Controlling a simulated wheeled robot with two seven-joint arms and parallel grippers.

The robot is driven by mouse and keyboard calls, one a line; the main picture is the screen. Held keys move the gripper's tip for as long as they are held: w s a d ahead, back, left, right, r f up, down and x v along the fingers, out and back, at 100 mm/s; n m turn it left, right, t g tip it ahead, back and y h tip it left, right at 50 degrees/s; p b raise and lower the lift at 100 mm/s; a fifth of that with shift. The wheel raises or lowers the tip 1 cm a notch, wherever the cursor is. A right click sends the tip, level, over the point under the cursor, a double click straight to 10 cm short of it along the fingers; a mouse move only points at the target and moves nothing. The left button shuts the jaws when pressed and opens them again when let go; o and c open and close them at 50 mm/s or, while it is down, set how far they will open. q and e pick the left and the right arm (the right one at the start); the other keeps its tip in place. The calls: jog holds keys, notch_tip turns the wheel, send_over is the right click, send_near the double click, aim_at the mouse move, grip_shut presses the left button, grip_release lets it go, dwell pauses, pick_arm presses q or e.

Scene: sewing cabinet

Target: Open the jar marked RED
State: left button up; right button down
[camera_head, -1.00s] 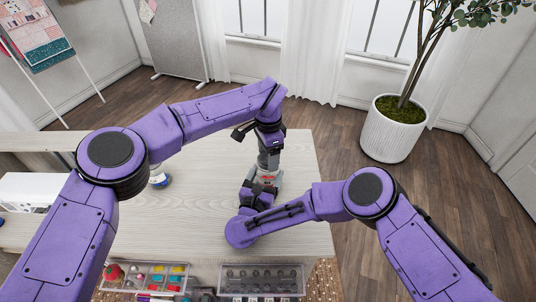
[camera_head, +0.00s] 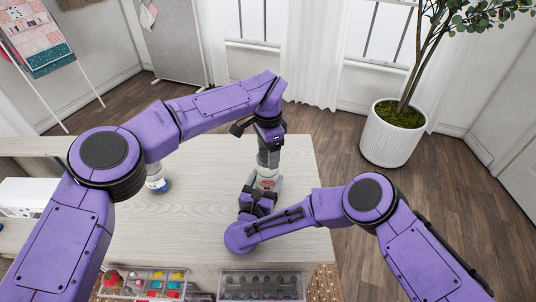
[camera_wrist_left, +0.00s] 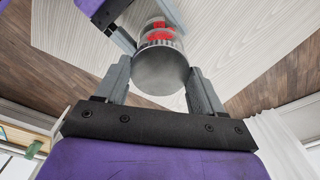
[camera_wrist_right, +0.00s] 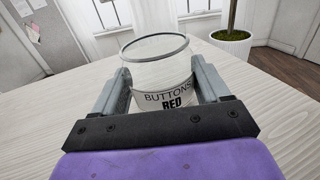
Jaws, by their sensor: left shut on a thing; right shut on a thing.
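The jar marked RED (camera_head: 266,184) stands upright on the table. In the right wrist view its label (camera_wrist_right: 166,100) reads "BUTTONS RED" and its round rim (camera_wrist_right: 155,47) looks open, with no lid on it. My right gripper (camera_head: 260,195) is shut on the jar's body, one finger on each side. My left gripper (camera_head: 269,163) is above the jar, pointing down. In the left wrist view it is shut on a round grey lid (camera_wrist_left: 160,72); the jar's red contents (camera_wrist_left: 160,30) show beyond it. The gap between lid and rim is hard to judge.
A jar with blue contents (camera_head: 158,180) stands left on the table (camera_head: 200,215), partly behind my left arm. A tray of coloured items (camera_head: 143,285) and a tray of small round items (camera_head: 262,285) lie at the front edge. The tabletop between is clear.

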pick_arm(q)
notch_tip(320, 180, up, 3)
jog(key=shift+f, duration=0.1)
pick_arm(e)
grip_release()
